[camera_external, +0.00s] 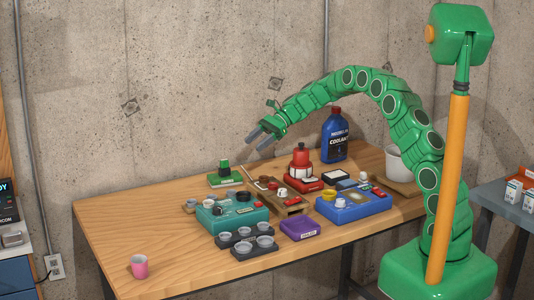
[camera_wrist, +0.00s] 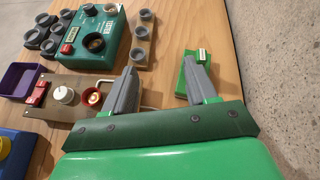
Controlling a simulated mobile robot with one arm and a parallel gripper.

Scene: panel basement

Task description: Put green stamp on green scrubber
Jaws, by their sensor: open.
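A flat green piece (camera_external: 212,181), likely the green scrubber, lies at the back left of the wooden table. A small upright green block with a dark top (camera_external: 224,168), likely the green stamp, appears to stand on it, though I cannot tell for sure. In the wrist view the green piece (camera_wrist: 182,88) shows beside and partly behind the right finger. My gripper (camera_external: 257,141) is open and empty, in the air above and right of the green pieces. Its two fingers (camera_wrist: 160,70) also show in the wrist view, apart, with bare wood between the tips.
A blue coolant bottle (camera_external: 335,140) stands behind. A pink cup (camera_external: 140,267) is front left. The table's left side is mostly clear.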

